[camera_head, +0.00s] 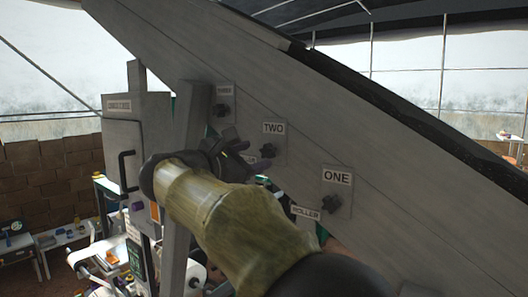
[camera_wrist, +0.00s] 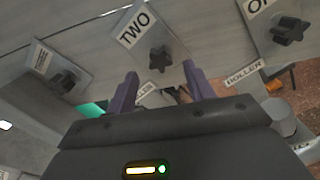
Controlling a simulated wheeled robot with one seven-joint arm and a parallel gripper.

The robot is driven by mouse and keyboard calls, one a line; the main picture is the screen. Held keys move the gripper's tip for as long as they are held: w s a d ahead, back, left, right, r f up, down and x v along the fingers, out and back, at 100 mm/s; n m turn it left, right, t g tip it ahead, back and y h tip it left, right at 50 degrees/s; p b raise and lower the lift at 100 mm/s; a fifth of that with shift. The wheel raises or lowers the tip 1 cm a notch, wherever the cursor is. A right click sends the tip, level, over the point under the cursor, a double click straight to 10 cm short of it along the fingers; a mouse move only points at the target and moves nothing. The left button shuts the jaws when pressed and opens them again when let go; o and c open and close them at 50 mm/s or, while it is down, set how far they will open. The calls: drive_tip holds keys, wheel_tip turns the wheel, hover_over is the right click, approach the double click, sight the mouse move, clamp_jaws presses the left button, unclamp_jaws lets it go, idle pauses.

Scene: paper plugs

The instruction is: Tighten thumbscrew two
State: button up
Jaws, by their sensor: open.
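Thumbscrew two (camera_head: 268,151) is a dark star-shaped knob on a grey plate under the label "TWO" (camera_head: 273,128), on the sloping grey panel. In the wrist view thumbscrew two (camera_wrist: 159,59) lies ahead of my gripper (camera_wrist: 160,82), roughly between the lines of its two purple fingers. The fingers are apart and nothing is between them. In the head view my gripper (camera_head: 258,162) is close beside the knob, and my arm hides part of the area below it. I cannot tell whether a finger touches the knob.
Thumbscrew one (camera_head: 331,204) is to the lower right and thumbscrew three (camera_head: 222,110) to the upper left on the same panel (camera_head: 400,190). A "ROLLER" label (camera_head: 306,212) hangs below the panel edge. A grey cabinet (camera_head: 125,150) with a black handle stands left.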

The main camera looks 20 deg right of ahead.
sight(265, 153)
drive_tip(key=n, duration=0.6)
drive_tip(key=shift+w+d, duration=0.1)
drive_tip(key=shift+d, duration=0.05)
idle(0.4)
drive_tip(key=shift+x, duration=1.85)
drive_tip(key=c, duration=0.9)
drive_tip(key=shift+c, duration=0.2)
